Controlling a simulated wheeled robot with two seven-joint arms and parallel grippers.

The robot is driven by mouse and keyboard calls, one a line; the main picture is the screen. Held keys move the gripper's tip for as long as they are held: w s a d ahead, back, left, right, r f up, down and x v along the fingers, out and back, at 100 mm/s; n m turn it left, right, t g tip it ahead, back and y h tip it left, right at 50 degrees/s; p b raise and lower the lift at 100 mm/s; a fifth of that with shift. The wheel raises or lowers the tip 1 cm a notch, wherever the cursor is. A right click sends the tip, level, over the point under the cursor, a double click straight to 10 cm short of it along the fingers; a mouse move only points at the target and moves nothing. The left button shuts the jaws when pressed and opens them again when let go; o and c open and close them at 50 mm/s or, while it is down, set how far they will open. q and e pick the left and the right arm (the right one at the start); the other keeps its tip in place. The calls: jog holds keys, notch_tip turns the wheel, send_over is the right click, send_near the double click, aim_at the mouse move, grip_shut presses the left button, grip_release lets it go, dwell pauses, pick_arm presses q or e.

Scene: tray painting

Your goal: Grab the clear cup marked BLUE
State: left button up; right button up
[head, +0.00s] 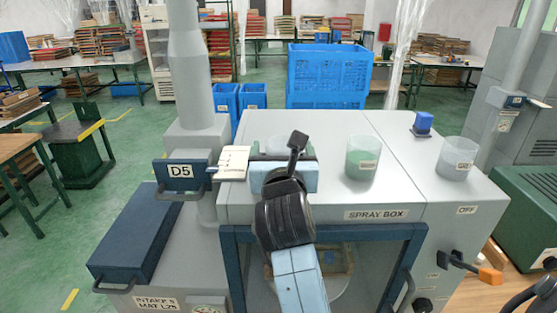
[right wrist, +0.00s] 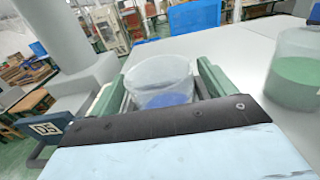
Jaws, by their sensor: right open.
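A clear cup with blue contents (right wrist: 160,76) stands on top of the spray box, between the two green fingers of my right gripper (right wrist: 163,86) in the right wrist view. The fingers are open on either side of it; I cannot tell whether they touch it. No BLUE marking is readable on it. In the head view my right gripper (head: 284,158) hides most of this cup (head: 278,144). My left gripper is not in view.
A small blue block (head: 423,124) sits behind. A white card (head: 233,162) and the D5 box (head: 181,172) are left of the gripper.

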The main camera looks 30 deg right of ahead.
jog(key=shift+s, duration=0.2)
jog(key=shift+r, duration=0.1)
jog(key=shift+c, duration=0.9)
jog(key=c, duration=1)
